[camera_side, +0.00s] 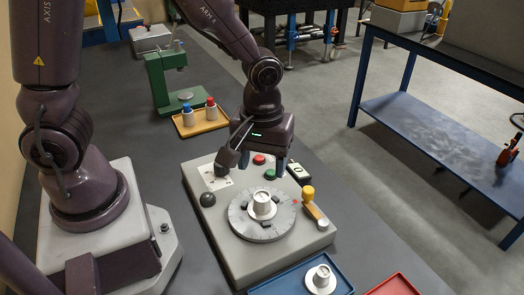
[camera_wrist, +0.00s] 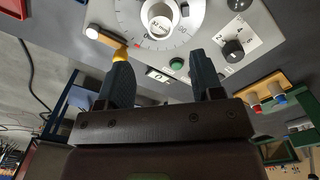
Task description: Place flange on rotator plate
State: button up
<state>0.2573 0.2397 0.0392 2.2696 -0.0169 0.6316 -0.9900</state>
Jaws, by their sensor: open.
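A round grey rotator plate (camera_side: 241,222) with a marked rim sits on a light grey machine base. A white flange (camera_side: 262,204) stands upright near the plate's middle, among small dark blocks. It also shows in the wrist view (camera_wrist: 159,18), cut by the top edge. A similar white flange (camera_side: 321,278) stands in the blue tray (camera_side: 287,288) at the front. My gripper (camera_side: 262,166) is open and empty, above the back part of the base, behind the plate. In the wrist view its two fingers (camera_wrist: 160,65) are wide apart, with nothing between them.
A yellow-knobbed lever (camera_side: 314,208) stands right of the plate, a black knob (camera_side: 208,199) left. Red and green buttons (camera_side: 269,174) lie below my gripper. A red tray (camera_side: 394,286) is front right. A small tray (camera_side: 201,123) and green press (camera_side: 164,80) stand behind.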

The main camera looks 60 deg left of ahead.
jog(key=s+a+r+m+t, duration=0.2)
jog(key=s+a+r+m, duration=0.1)
jog(key=r, duration=0.5)
jog(key=s+a+r+m+t, duration=0.3)
jog(key=s+r+m, duration=0.3)
jog(key=r, duration=0.3)
jog(key=shift+s+a+r+t, duration=0.15)
jog(key=shift+s+a+t, duration=0.05)
jog(key=shift+a+t, duration=0.1)
jog(key=shift+o, duration=0.3)
